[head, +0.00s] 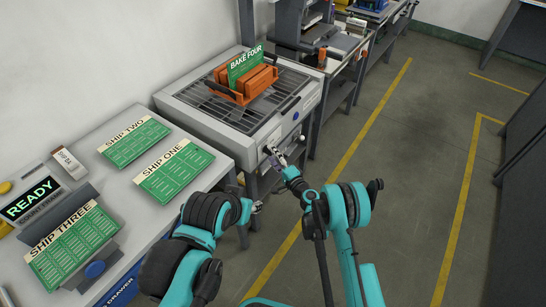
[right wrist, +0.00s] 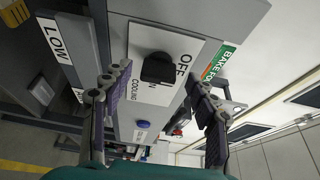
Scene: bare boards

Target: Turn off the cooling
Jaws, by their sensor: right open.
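The cooling switch is a black knob (right wrist: 157,68) on a white plate (right wrist: 143,42) marked OFF, ON and COOLING. The plate is on the front of the grey unit with the wire rack (head: 168,101). My right gripper (right wrist: 159,76) is open, its fingers apart on either side of the knob; I cannot tell whether they touch it. In the head view my right gripper (head: 277,158) is at the unit's front face and hides much of the knob. I cannot tell the knob's exact setting. My left gripper (head: 257,207) is small and partly hidden, lower left of the right one.
A blue button (right wrist: 143,124) is near the knob. Green SHIP cards (head: 175,171) and a READY display (head: 30,200) are on the left bench. The floor at right is clear.

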